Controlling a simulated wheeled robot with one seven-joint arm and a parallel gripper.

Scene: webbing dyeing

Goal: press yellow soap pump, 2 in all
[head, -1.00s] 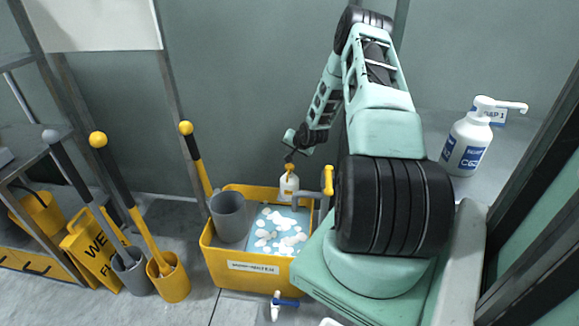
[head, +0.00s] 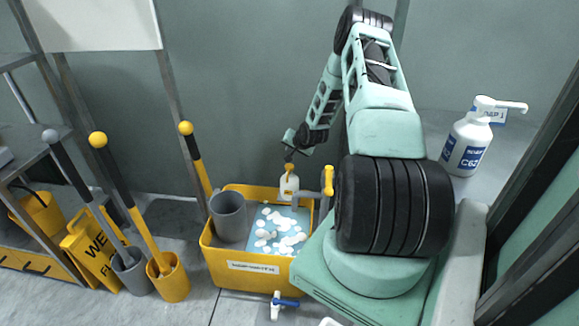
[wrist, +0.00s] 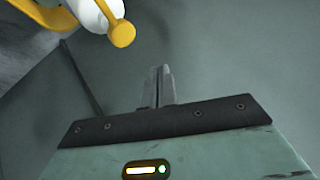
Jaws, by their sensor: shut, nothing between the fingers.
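The yellow soap pump sits on a white bottle (head: 288,187) at the back of the yellow tub, below the end of my arm in the head view. In the wrist view the yellow pump head (wrist: 122,33) shows at the top, with part of the white bottle (wrist: 88,12) beside it. My gripper (wrist: 158,80) is shut and empty, its fingers together. In the wrist view the fingertips appear below and right of the pump head, with a gap in the picture. In the head view the gripper (head: 289,157) is small and dark just above the pump; contact cannot be told.
The yellow tub (head: 222,270) holds blue liquid with white pieces and a grey cup (head: 229,217). A yellow-topped post (head: 328,182) stands close to the bottle's right. A white pump bottle (head: 466,148) stands on the right shelf. Yellow-handled tools and a wet-floor sign (head: 88,250) are left.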

